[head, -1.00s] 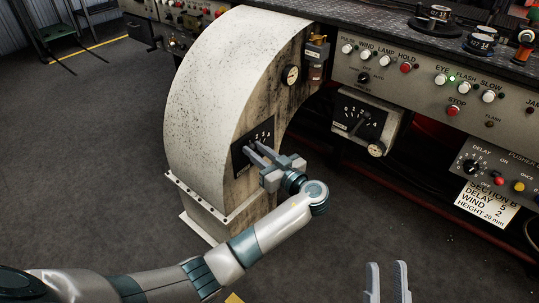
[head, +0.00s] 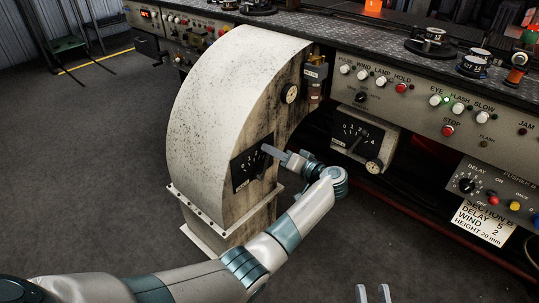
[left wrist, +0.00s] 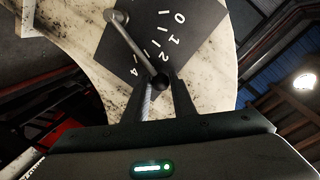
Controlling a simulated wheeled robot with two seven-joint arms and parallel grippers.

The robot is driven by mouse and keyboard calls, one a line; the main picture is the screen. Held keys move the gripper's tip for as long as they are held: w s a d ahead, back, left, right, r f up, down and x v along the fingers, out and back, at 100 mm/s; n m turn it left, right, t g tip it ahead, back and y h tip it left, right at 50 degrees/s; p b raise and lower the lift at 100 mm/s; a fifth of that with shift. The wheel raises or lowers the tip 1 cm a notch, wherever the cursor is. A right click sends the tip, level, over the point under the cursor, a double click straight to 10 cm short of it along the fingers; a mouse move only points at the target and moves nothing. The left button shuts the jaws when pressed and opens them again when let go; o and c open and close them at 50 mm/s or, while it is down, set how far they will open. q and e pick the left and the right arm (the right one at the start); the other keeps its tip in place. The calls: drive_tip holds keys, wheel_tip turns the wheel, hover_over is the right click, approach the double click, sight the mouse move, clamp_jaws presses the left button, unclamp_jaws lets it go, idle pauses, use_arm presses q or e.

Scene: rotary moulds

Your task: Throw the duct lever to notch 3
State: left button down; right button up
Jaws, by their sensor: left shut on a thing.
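The duct lever is on a dark notch plate (head: 252,165) on the side of the pale curved duct (head: 225,95). In the left wrist view the grey lever arm (left wrist: 135,44) runs from its pivot to a dark round knob (left wrist: 160,82). It lies between the 2 and the 4, covering where the 3 belongs. My left gripper (head: 270,151) reaches the plate's right side; in its wrist view the fingers (left wrist: 161,88) are shut on the knob.
Another dial with a pointer (head: 354,133) hangs under the console (head: 415,105), right of my left gripper. A round gauge (head: 290,93) sits above the plate on the duct. A paper note (head: 482,221) hangs at right. The floor in front is clear.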

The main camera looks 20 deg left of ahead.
use_arm(q)
drive_tip(key=shift+w+f, duration=0.15)
use_arm(e)
drive_tip(key=shift+s+r, duration=0.1)
drive_tip(key=shift+r, duration=0.1)
use_arm(q)
drive_tip(key=c, duration=1.5)
unclamp_jaws()
